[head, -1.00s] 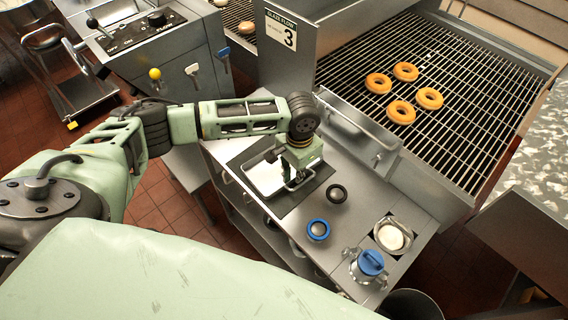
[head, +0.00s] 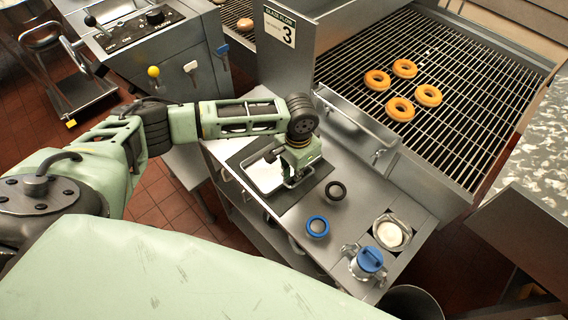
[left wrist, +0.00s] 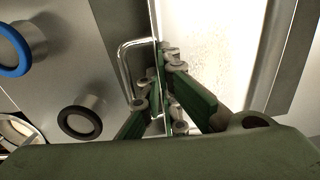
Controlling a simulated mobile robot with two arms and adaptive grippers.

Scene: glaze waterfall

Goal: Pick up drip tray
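The drip tray (head: 264,174) is a shallow metal tray with a pale, shiny inside. It lies on a dark mat on the steel counter. In the left wrist view the tray (left wrist: 215,40) fills the upper right, with a wire handle (left wrist: 124,62) on its near end. My left gripper (head: 297,176) is down at the tray's right end. In the left wrist view its green fingers (left wrist: 161,90) are close together on either side of the tray's end wall, beside the handle. The exact contact is partly hidden. My right gripper is not in view.
A black ring (head: 336,191), a blue ring (head: 317,227), a blue-capped metal fitting (head: 369,262) and a white-filled cup (head: 390,234) stand right of the tray. A wire rack (head: 440,80) with several doughnuts lies behind. A rail (head: 350,125) edges the counter's back.

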